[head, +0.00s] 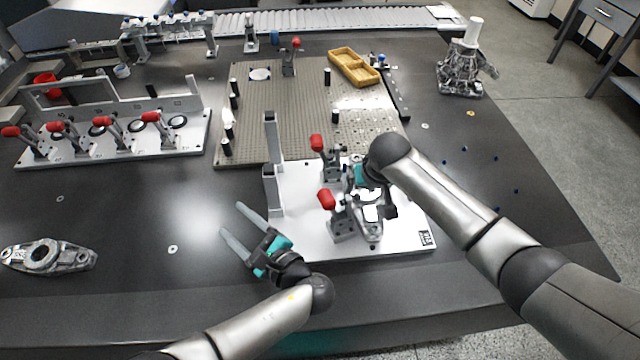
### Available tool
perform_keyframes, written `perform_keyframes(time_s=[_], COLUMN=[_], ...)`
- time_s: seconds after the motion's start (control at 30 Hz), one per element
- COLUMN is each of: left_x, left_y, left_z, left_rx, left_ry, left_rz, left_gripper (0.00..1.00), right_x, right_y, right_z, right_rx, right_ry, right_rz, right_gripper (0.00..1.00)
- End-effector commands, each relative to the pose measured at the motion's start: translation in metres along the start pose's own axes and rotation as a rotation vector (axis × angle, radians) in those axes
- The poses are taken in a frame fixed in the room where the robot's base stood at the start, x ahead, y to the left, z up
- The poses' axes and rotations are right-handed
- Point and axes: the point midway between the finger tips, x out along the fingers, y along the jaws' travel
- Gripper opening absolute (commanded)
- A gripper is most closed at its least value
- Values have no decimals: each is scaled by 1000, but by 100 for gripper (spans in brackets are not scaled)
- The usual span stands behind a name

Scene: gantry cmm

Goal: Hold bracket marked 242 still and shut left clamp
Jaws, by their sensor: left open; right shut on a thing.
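A white fixture plate (300,235) carries two toggle clamps, a rear one with a red handle (317,143) and a front one with a red handle (326,199). Both handles stand raised. A grey metal bracket (370,228) sits on this plate, partly hidden by my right arm and the clamps; its marking is not readable. My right gripper (354,186) is shut on this bracket, its fingertips mostly hidden. My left gripper (236,223) is open and empty, just left of the plate's front left corner, fingers pointing back and left.
Another grey bracket (48,257) lies at the table's left. A long fixture (110,145) with several red-handled clamps stands at the back left. A perforated plate (290,110) with black posts and a yellow tray (353,67) lie behind. The dark table is clear around my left gripper.

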Motion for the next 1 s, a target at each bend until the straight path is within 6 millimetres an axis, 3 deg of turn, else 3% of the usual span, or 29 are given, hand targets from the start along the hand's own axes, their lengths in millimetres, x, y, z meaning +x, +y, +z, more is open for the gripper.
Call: perform_keyframes(time_s=[0.03,0.2,0.3,0.4,0.53,0.67,1.0], left_x=[-36,-140,-177,-193,-201,-195,-137], left_y=[-19,-69,-88,-98,-104,-109,-135], left_z=[-9,-17,-12,-6,-2,-2,-12], left_rx=[-36,-160,-186,-166,-137,-127,-127], left_ry=[48,175,208,208,200,194,191], left_rz=[-61,-238,-316,-371,-409,-420,-419], left_gripper=[64,64,64,64,64,64,64], right_x=[0,0,0,0,0,0,0], right_y=[0,0,0,0,0,0,0], right_z=[0,0,0,0,0,0,0], right_rx=[0,0,0,0,0,0,0], right_ry=[0,-1,-1,-1,-1,-1,0], right_rz=[0,0,0,1,0,0,0], right_gripper=[0,0,0,0,0,0,0])
